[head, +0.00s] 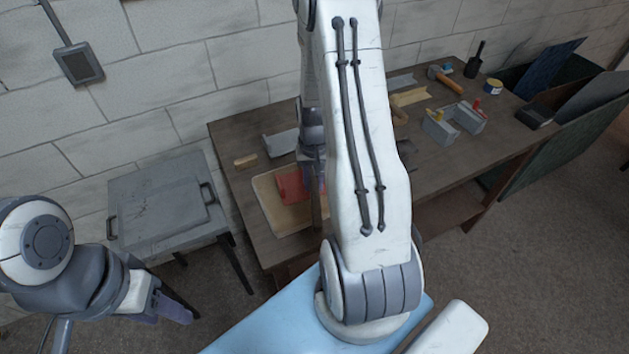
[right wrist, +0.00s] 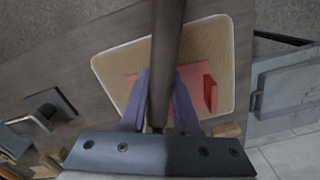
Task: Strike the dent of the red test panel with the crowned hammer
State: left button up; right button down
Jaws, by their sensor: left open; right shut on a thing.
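The red test panel (head: 291,186) lies on a tan, pale-rimmed board (head: 266,196) at the bench's near left end. It also shows in the right wrist view (right wrist: 209,92), partly covered by my gripper; I cannot make out the dent. My right gripper (right wrist: 160,100) is over the panel, shut on a brown wooden shaft (right wrist: 168,40), which looks like a hammer handle. Its head is not recognisable, so I cannot tell whether it is crowned. In the head view the shaft (head: 316,205) hangs upright beside the panel. My left gripper (head: 172,309) is open and empty, low at the left.
The bench (head: 235,135) also bears a grey angle piece (head: 281,143), a wood block (head: 245,160), a grey tool holder (head: 440,128), another hammer (head: 445,80) and a yellow tin (head: 493,86). A grey side table (head: 160,235) stands left. My right arm hides the bench's middle.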

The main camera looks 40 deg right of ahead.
notch_tip(320, 180, down, 6)
jog(key=b, duration=0.4)
jog(key=shift+b, duration=0.35)
notch_tip(320, 180, up, 9)
jog(key=p, duration=0.8)
jog(key=shift+r, duration=0.15)
